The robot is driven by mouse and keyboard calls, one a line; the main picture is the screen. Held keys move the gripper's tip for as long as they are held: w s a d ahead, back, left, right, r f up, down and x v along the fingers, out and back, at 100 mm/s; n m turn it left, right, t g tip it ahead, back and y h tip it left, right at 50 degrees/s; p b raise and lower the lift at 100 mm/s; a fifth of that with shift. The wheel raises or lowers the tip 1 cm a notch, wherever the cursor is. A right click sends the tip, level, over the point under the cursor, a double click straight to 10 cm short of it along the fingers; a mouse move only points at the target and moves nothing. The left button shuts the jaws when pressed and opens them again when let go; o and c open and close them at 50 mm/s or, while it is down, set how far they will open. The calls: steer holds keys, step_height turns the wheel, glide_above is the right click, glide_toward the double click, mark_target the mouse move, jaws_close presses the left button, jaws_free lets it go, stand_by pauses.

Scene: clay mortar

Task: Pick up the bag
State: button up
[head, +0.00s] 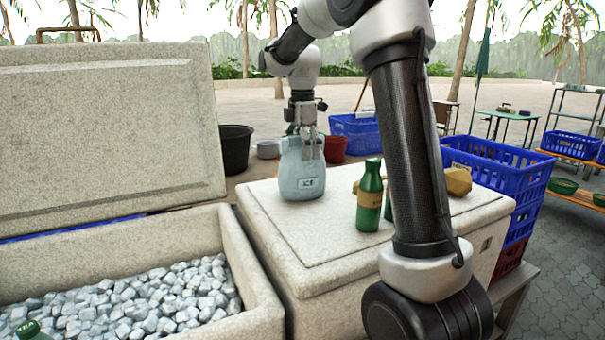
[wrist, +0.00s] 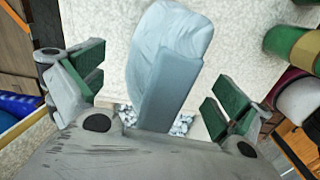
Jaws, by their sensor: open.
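The bag (head: 302,175) is pale blue-grey with a small printed label and stands upright on the closed lid of a stone-coloured cooler. My gripper (head: 305,143) is directly above it, pointing down, with its fingers at the bag's upper part. In the wrist view the bag (wrist: 170,40) lies between the two spread green-padded fingers of my gripper (wrist: 150,88). Gaps show between the bag and both fingers, so the gripper is open. The bag's top is partly hidden by the fingers in the head view.
Green bottles (head: 369,197) and a tan object (head: 458,182) stand right of the bag on the cooler lid (head: 300,235). An open cooler (head: 255,285) of pale ice-like chunks is at left. Blue crates (head: 500,170) are stacked at right. A black bucket (head: 236,150) stands behind.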

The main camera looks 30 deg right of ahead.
steer(key=shift+r, duration=0.1)
steer(key=c, duration=1.9)
